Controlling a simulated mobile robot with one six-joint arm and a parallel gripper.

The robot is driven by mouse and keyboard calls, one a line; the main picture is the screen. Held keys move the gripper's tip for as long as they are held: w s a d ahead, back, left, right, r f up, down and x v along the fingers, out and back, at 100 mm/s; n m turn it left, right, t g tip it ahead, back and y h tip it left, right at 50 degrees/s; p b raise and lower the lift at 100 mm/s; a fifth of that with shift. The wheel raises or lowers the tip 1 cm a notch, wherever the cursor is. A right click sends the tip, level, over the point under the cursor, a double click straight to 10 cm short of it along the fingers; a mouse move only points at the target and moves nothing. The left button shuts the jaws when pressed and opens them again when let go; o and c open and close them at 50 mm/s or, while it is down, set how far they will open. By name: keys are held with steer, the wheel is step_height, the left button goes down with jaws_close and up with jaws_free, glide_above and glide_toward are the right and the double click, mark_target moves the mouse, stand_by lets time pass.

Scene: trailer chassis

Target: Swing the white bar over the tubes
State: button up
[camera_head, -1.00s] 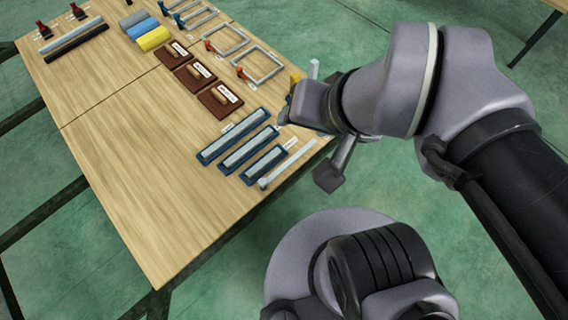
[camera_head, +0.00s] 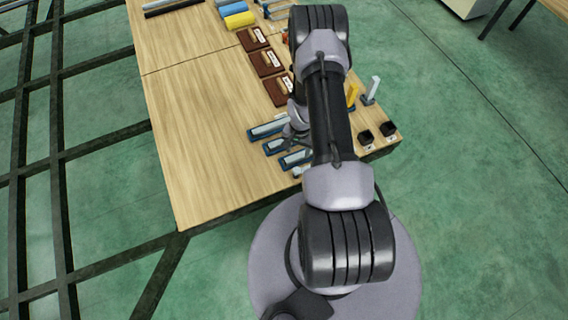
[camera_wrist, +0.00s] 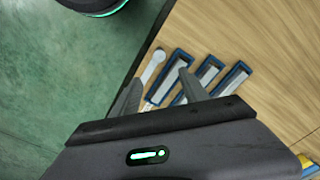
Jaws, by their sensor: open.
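The white bar (camera_wrist: 153,66) has a rounded end and lies along the table edge in the wrist view, beside the blue trays. Only its end (camera_head: 297,171) shows in the head view. Several grey tubes lie side by side in blue trays, among them one tube (camera_wrist: 208,74) in the wrist view; in the head view the tray row (camera_head: 268,130) is partly covered by my arm. My gripper (camera_wrist: 160,77) is open above the bar and the nearest tray, one finger on each side of them in the picture. I cannot tell its height or any contact.
Brown blocks (camera_head: 267,62) with labels stand behind the trays. A yellow upright piece (camera_head: 352,94), a white upright piece (camera_head: 372,88) and black cups (camera_head: 365,138) stand to the right of my arm. The table's left part (camera_head: 200,150) is clear.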

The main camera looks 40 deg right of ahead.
mark_target(297, 169)
step_height(297, 169, down, 16)
steer(key=b, duration=0.5)
steer(key=shift+s, duration=0.1)
jaws_close()
stand_by(0.9)
